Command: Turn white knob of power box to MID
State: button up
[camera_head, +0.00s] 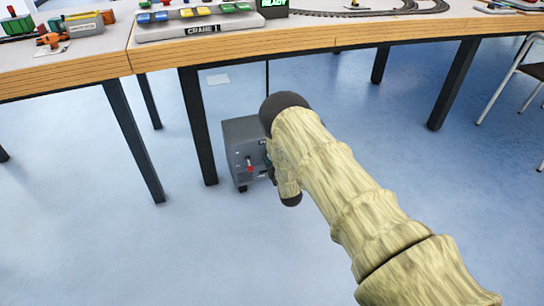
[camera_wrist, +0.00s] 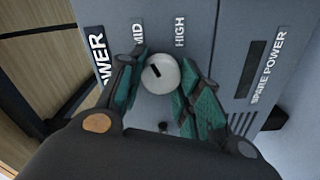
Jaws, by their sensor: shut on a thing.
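The grey power box (camera_head: 240,136) stands on the blue floor under the table in the head view. In the wrist view its panel (camera_wrist: 214,30) fills much of the picture. The white knob (camera_wrist: 160,74) sits on it, with a short dark mark slanting to the upper left. The labels MID (camera_wrist: 137,33) and HIGH (camera_wrist: 180,32) lie above the knob. My gripper (camera_wrist: 163,64) has its green-padded fingers shut on the knob, one on each side. In the head view my arm hides the knob and gripper.
The table edge (camera_head: 300,39) runs above the box, with a dark leg (camera_head: 198,125) just left of it. A red-handled switch (camera_head: 249,164) is on the box. A chair (camera_head: 518,75) stands far right. Open floor lies in front.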

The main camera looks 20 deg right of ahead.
jog(key=shift+n, duration=0.5)
jog(key=o, duration=1)
jog(key=shift+o, duration=0.2)
jog(key=shift+s, duration=0.1)
jog(key=s, duration=1.2)
jog(key=shift+d, duration=0.2)
jog(key=shift+w, duration=0.1)
